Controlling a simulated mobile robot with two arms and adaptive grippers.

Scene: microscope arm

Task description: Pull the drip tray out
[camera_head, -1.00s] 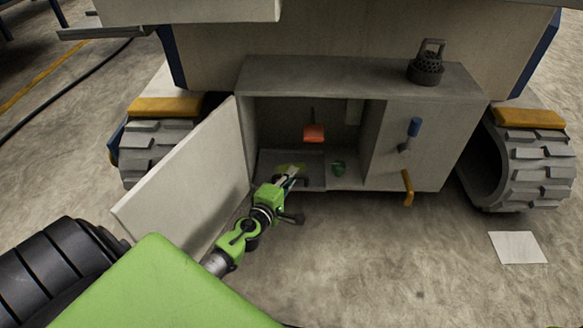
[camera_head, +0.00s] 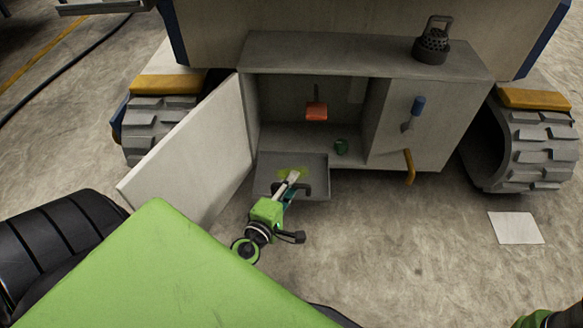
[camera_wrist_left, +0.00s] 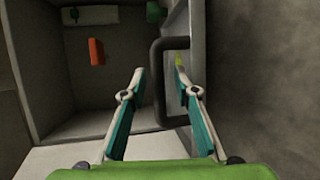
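The drip tray (camera_head: 318,177) is a shallow grey pan with a yellow-green stain. It juts out from the floor of the open cabinet. Its dark bar handle (camera_wrist_left: 158,85) stands between the fingers of my left gripper (camera_wrist_left: 159,70) in the left wrist view. Those fingers are apart, with a gap on either side of the bar, and the right finger lies on the tray side. In the head view the left gripper (camera_head: 291,178) lies over the tray's front edge. My right gripper is not seen; only a green part of that arm shows at the bottom right corner.
The cabinet door (camera_head: 195,150) stands open left of the tray. An orange block (camera_head: 317,111) and a small green item (camera_head: 341,146) are inside. A yellow handle (camera_head: 409,167) sticks out at right. Open floor lies in front, with a white sheet (camera_head: 516,228).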

